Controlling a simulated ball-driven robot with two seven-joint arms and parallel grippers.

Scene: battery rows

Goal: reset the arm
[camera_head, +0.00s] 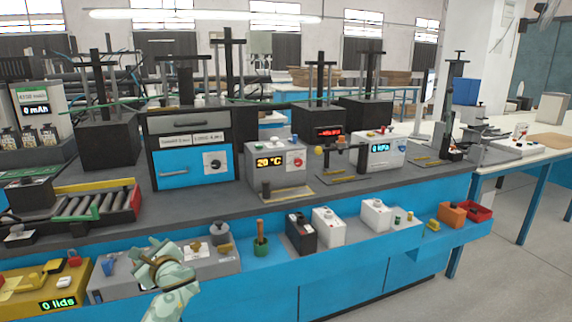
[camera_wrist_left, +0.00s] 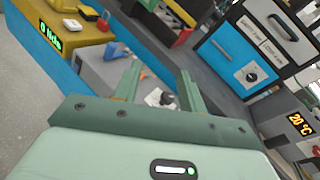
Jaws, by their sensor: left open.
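My left gripper (camera_head: 168,262) is pale green and comes up from the bottom edge, left of the middle, in the head view. It is in front of and over the grey box (camera_head: 222,263) on the blue front ledge. In the left wrist view my left gripper (camera_wrist_left: 157,82) has its two fingers apart, with nothing between them that I can see it holding. Behind the fingers are the grey box top and a small dark knob-like piece (camera_wrist_left: 167,99). My right gripper does not show in either view.
A yellow box (camera_head: 45,288) reading "0 lids" stands to the left. A green cup (camera_head: 261,246), a black box (camera_head: 300,236) and white boxes (camera_head: 328,227) stand along the ledge to the right. A blue-fronted cabinet (camera_head: 190,165) and a "20 °C" unit (camera_head: 278,178) stand behind.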

